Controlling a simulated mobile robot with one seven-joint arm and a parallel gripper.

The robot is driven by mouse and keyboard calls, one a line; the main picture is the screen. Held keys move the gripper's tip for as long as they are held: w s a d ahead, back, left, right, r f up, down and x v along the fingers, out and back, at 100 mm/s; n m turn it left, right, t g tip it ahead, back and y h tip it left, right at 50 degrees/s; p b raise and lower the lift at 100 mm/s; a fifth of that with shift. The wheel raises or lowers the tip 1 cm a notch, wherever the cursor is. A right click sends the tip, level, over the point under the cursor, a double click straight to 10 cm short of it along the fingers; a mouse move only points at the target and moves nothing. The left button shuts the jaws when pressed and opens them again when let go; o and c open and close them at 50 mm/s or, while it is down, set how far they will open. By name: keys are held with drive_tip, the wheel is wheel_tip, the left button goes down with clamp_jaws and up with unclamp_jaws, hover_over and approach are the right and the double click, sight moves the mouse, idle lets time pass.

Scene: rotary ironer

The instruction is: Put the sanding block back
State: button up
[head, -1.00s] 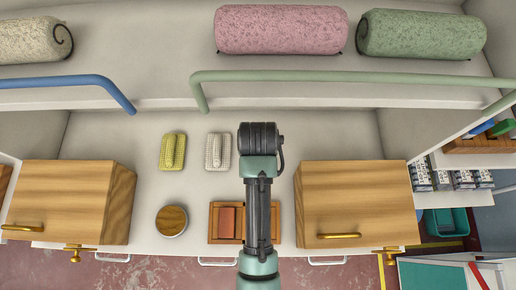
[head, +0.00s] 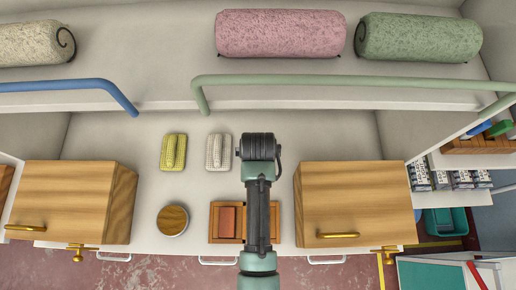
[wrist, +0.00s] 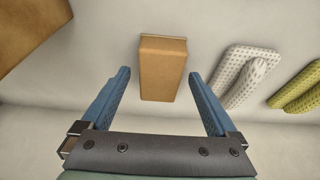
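A tan-brown block (wrist: 163,68), which looks like the sanding block, lies on the pale counter in the wrist view. My gripper (wrist: 160,74) is open, with one blue finger on each side of the block's near part and a visible gap on both sides. The block is hidden behind my arm in the head view, where the fingers are also hidden. A shallow wooden tray (head: 214,237) sits at the counter's front edge. A reddish-brown block (head: 228,221) lies in its left part; my arm covers part of the tray.
A white textured pad (head: 219,152) and a yellow one (head: 174,152) lie left of my gripper. A round wooden-topped item (head: 172,220) is left of the tray. Wooden cabinets (head: 66,202) (head: 354,200) flank the counter. A green rail (head: 340,82) crosses behind.

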drive_tip(key=v, duration=1.2)
drive_tip(key=shift+r, duration=0.15)
idle(0.4)
